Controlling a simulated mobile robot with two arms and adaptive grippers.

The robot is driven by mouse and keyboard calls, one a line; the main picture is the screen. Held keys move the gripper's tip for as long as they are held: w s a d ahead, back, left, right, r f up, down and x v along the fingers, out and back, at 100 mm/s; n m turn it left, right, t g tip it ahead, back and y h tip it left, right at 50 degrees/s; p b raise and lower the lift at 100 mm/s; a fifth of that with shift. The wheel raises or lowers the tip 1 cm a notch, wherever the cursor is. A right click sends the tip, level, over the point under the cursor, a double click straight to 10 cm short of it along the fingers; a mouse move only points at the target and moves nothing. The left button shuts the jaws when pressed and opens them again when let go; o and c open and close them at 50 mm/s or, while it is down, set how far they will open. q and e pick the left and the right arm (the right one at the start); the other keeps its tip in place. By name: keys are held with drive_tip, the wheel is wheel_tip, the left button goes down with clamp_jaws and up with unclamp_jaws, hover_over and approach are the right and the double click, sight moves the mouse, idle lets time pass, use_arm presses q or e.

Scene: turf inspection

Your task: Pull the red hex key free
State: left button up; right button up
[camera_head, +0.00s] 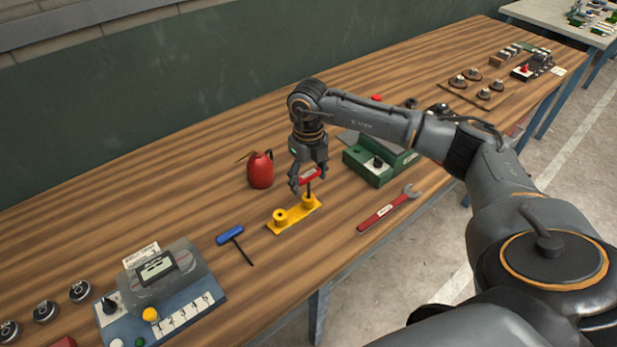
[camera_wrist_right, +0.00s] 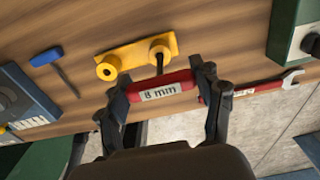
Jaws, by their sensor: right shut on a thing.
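The red hex key (camera_head: 311,175) has a red cross handle with a white "8 mm" label, readable in the right wrist view (camera_wrist_right: 178,89). Its dark shaft points down to the right-hand socket of the yellow holder (camera_head: 293,215). The shaft meets the socket top; how deep it sits is hidden. In the wrist view the holder (camera_wrist_right: 133,57) shows two round sockets, the other one empty. My right gripper (camera_head: 308,181) is shut on the handle, one finger at each end, above the holder. My left gripper is out of view.
A blue-handled hex key (camera_head: 230,235) lies left of the holder. A red oil can (camera_head: 260,169) stands behind it. A red wrench (camera_head: 388,209) and a green-based device (camera_head: 372,165) are to the right. A blue-grey meter box (camera_head: 160,290) stands front left.

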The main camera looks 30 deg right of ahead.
drive_tip(key=shift+r+p, duration=1.15)
drive_tip(key=shift+r, duration=0.95)
drive_tip(key=shift+r+p, duration=1.55)
drive_tip(key=shift+r, duration=0.95)
